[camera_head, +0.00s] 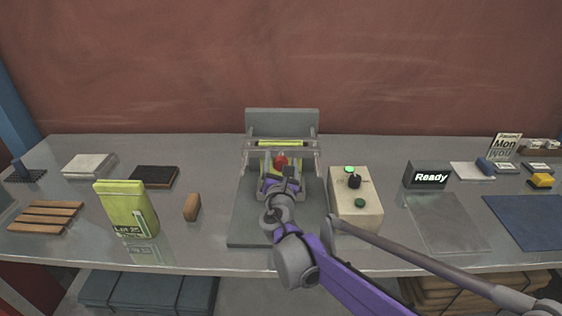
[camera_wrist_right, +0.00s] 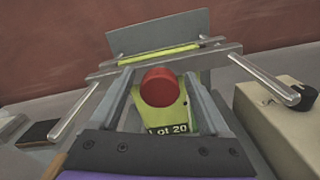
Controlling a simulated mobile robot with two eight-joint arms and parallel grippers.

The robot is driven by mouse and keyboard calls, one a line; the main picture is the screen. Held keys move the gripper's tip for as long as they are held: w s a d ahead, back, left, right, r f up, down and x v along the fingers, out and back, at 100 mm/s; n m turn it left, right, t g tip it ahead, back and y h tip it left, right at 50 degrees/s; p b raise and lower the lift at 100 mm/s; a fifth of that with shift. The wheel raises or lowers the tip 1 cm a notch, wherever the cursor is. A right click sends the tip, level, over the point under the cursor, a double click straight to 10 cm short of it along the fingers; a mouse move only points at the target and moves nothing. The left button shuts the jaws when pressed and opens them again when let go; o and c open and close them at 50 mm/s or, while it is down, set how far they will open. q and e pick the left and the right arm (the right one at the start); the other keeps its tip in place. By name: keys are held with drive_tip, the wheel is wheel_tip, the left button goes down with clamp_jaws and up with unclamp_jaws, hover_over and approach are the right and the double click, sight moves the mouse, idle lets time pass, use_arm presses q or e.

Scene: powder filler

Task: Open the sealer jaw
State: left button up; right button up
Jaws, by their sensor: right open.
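The sealer (camera_head: 282,122) stands at the middle of the table, with a grey back plate and a metal jaw bar (camera_wrist_right: 165,60) across its front. A yellow-green pouch marked "Lot 20" (camera_wrist_right: 198,118) is in the sealer, with its top edge at the bar. A red round knob (camera_head: 280,160) sits in front of the bar; it also shows in the right wrist view (camera_wrist_right: 159,87). My right gripper (camera_head: 279,172) is open, with its fingers on either side of the red knob. I cannot tell whether they touch it. My left gripper is not in view.
A beige control box (camera_head: 370,218) with a green light and black switch stands right of the sealer. A "Ready" display (camera_head: 428,177) is further right. Another green pouch (camera_head: 128,210), a brown block (camera_head: 192,207) and a wooden rack (camera_head: 45,217) are on the left.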

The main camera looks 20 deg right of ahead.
drive_tip(key=shift+w, duration=0.1)
clamp_jaws()
idle(0.4)
idle(1.0)
